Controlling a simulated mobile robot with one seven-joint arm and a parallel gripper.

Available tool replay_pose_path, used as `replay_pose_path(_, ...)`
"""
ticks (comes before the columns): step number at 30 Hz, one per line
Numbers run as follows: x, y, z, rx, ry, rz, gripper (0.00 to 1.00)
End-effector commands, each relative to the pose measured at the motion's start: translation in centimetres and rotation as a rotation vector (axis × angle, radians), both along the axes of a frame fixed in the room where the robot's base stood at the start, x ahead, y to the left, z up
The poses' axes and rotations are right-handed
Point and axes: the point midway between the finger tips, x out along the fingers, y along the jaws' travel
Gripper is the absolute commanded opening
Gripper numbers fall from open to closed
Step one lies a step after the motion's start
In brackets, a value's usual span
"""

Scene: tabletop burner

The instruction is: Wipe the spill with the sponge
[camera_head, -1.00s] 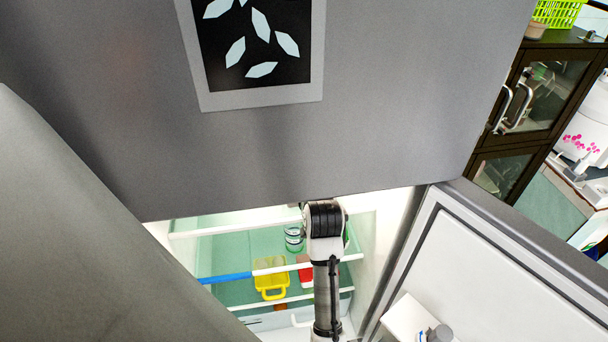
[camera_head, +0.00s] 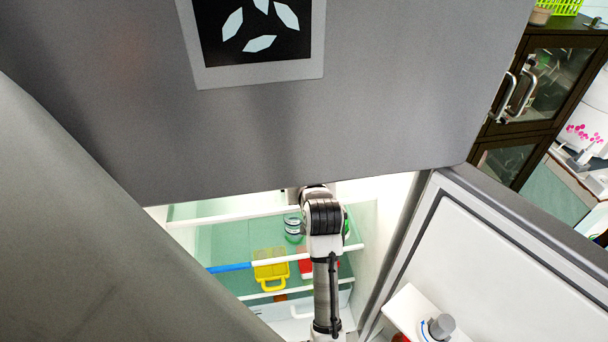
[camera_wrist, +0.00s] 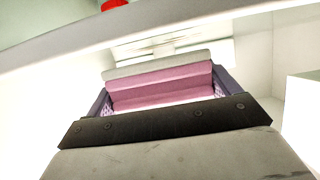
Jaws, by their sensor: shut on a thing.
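My gripper (camera_wrist: 163,94) is shut on a sponge (camera_wrist: 160,82) in the wrist view. The sponge is pink with a grey layer along its far edge and spans the space between the two dark purple fingers. In the head view my arm reaches into an open fridge, and the arm hides the gripper and sponge. I cannot make out a spill in either view.
The fridge holds a yellow container (camera_head: 270,268), a red item (camera_head: 305,267) and a jar (camera_head: 293,228) on glass shelves (camera_head: 225,245) with white edges. The open door (camera_head: 490,270) stands at right, and the fridge's grey upper front (camera_head: 400,120) is above.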

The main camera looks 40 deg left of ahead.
Motion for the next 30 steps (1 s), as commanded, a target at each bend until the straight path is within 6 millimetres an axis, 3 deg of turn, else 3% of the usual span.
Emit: replay_pose_path(30, 0.00, 0.00, -0.86, 0.000, 0.000, 0.000, 0.44)
